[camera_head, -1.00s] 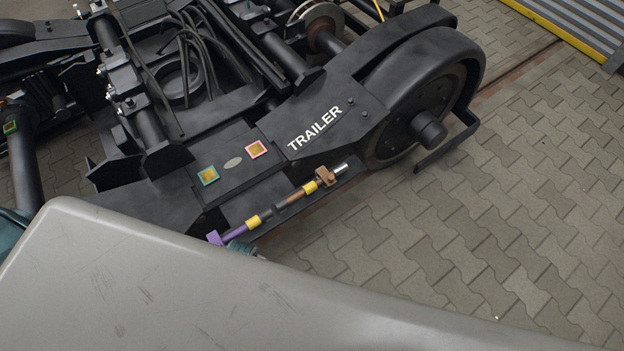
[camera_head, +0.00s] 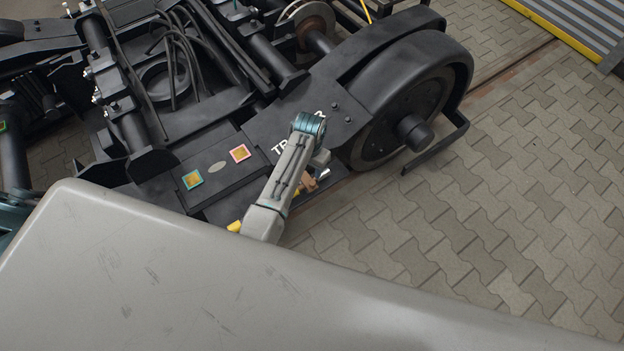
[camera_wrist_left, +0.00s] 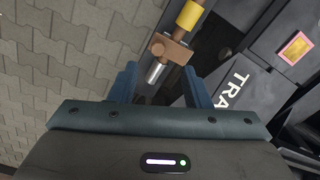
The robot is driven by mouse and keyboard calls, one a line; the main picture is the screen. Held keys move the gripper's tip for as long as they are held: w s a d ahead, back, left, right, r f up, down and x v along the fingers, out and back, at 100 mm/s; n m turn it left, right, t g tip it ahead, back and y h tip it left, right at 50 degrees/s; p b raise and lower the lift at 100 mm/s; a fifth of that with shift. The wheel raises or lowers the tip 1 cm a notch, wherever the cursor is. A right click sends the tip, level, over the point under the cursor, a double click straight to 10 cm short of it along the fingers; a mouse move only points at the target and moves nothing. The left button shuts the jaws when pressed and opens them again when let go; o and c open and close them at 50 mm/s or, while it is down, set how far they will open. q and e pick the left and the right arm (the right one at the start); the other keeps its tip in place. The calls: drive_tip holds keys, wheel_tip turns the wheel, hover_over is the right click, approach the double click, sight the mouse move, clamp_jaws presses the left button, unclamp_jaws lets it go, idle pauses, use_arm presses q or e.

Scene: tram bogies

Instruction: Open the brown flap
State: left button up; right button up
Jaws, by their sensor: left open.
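The brown flap (camera_head: 310,184) is a small brown block on a pipe along the side of the black bogie. In the head view it is partly hidden by my left arm. In the left wrist view the flap (camera_wrist_left: 171,48) shows clearly, with a silver pipe end (camera_wrist_left: 156,72) next to it. My left gripper (camera_head: 320,159) is just above the flap, its fingers mostly hidden in the head view. In the wrist view the left gripper (camera_wrist_left: 160,84) is open, the silver end showing between its fingers and the flap just beyond the tips. My right gripper is not in view.
The pipe has a yellow band (camera_wrist_left: 190,15) near the flap. A large black wheel (camera_head: 400,120) stands to the right of the flap. Green and pink square plates (camera_head: 240,153) lie on the bogie's top. Paved floor (camera_head: 450,230) to the right is clear. A grey surface fills the foreground.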

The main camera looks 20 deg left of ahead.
sight(312, 184)
use_arm(q)
drive_tip(key=f, duration=1)
drive_tip(key=shift+w+d, duration=0.15)
drive_tip(key=shift+w, duration=0.15)
clamp_jaws()
